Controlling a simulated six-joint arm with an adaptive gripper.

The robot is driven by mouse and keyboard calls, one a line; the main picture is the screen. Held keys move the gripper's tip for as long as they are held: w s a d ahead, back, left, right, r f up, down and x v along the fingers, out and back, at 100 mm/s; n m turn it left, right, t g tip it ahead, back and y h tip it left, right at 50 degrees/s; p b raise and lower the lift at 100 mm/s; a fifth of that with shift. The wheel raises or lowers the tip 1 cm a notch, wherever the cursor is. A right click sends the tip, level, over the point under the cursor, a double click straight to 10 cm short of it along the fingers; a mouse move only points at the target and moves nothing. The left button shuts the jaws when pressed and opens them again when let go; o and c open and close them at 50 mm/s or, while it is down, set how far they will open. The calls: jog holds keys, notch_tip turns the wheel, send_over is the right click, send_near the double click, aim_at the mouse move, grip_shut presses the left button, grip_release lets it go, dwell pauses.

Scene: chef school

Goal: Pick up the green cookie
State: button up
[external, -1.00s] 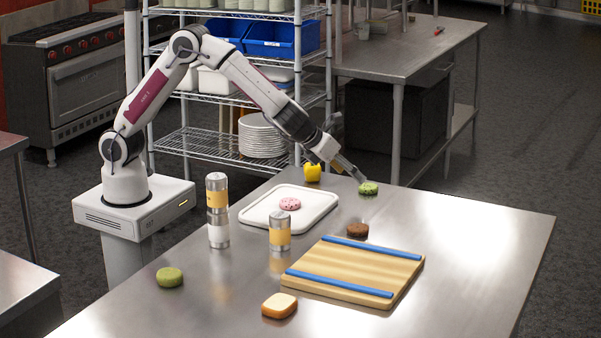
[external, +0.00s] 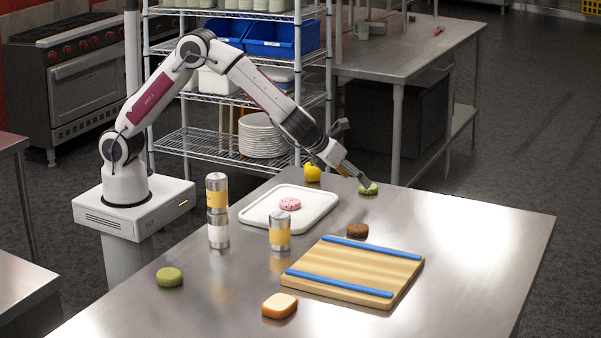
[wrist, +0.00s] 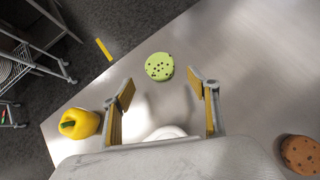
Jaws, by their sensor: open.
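The green cookie (external: 369,189), round with dark specks, lies flat on the steel table near its far edge. In the wrist view the green cookie (wrist: 159,67) sits just beyond the fingertips, roughly centred between them. My gripper (wrist: 161,88) is open and empty, its two yellow-padded fingers spread to either side. In the external view my gripper (external: 360,180) is just above the cookie and partly overlaps it; whether it touches cannot be told.
A yellow pepper (external: 312,173) stands left of the cookie. A white tray (external: 252,213) with a pink cookie (external: 290,204), a brown cookie (external: 357,231), a cutting board (external: 352,268), cans (external: 280,233), a plain green round item (external: 169,277) and a bread-like piece (external: 279,306) lie nearer. Table right is clear.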

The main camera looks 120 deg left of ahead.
jog(key=shift+x, duration=2.45)
jog(key=shift+w+a+r, duration=0.1)
jog(key=shift+r, duration=0.1)
jog(key=c, duration=1.1)
